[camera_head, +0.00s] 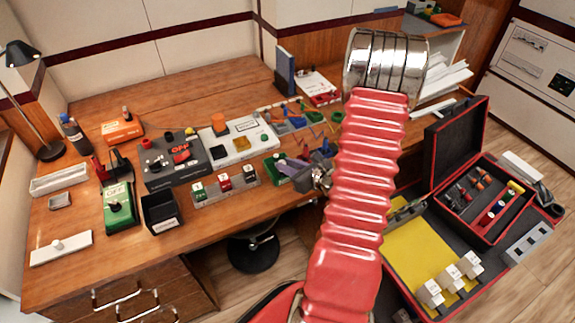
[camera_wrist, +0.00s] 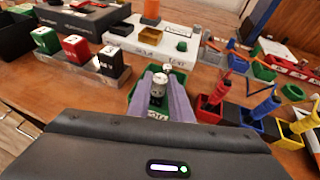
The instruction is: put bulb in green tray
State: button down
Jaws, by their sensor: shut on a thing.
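The green tray (camera_wrist: 133,98) sits on the wooden bench, directly behind and below my fingers in the wrist view; part of its labelled front shows between them. It also shows in the head view (camera_head: 268,166), beside my gripper (camera_head: 312,176). My gripper (camera_wrist: 161,92) has pale purple fingers shut on the bulb (camera_wrist: 159,80), a small silvery-grey piece. The bulb appears over the tray; its height above the tray floor is hard to tell. In the head view the bulb is not clearly visible.
A grey block with green, red and black switches (camera_wrist: 77,52) stands left of the tray. Several small coloured bins with upright tools (camera_wrist: 263,110) stand close on the right. A white panel (camera_wrist: 150,38) lies behind. An open case (camera_head: 450,215) is at the right, off the bench.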

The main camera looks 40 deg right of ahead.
jog(key=c, duration=1.6)
grip_release()
jog(key=shift+f, duration=0.1)
jog(key=shift+s+r, duration=0.35)
jog(key=shift+s, duration=0.25)
jog(key=v, duration=1)
jog(key=shift+s+a+r, duration=0.1)
jog(key=shift+s+r, duration=0.1)
jog(key=shift+s, duration=0.1)
